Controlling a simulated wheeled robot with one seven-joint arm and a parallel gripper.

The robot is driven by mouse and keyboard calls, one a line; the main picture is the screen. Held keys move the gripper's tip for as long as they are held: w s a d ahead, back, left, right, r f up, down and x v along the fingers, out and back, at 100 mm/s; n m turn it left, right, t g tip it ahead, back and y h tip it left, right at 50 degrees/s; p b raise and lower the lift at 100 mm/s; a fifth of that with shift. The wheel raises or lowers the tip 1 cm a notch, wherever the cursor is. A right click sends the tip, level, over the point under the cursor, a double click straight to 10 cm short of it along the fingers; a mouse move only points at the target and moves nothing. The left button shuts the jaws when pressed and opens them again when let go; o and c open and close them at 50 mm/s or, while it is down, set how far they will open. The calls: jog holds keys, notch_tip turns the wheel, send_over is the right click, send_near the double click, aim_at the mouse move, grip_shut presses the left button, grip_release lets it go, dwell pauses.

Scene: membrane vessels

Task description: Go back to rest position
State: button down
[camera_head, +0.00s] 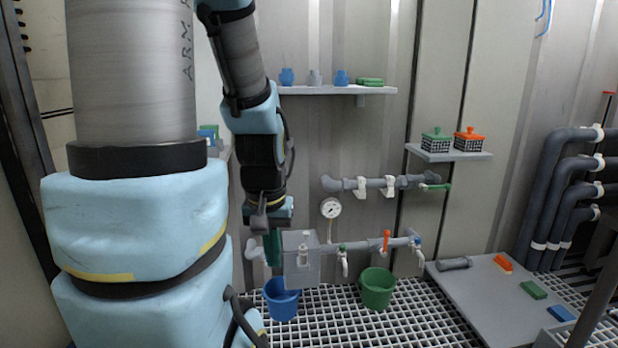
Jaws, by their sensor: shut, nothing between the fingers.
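My gripper (272,248) hangs at the end of my blue and grey arm, left of the middle of the picture. It points down and its fingers are shut with nothing seen in them. It appears in front of the pipework, close to the left side of a grey box (301,268) on the tap pipe. I cannot tell whether it touches the box. A blue bucket (282,302) stands on the grating below it. My large upper arm hides much of the left side.
A tap pipe (365,247) runs along the wall with a gauge (331,208) above it. A green bucket (377,290) stands on the grating. A wall shelf (330,91) holds small vessels; another shelf (447,154) holds two lidded baskets. A grey platform (484,287) carries coloured blocks.

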notch_tip(320, 180, up, 28)
jog(key=p, duration=2.7)
jog(key=shift+r, duration=0.2)
jog(key=c, duration=1.6)
grip_release()
jog(key=shift+w, duration=0.1)
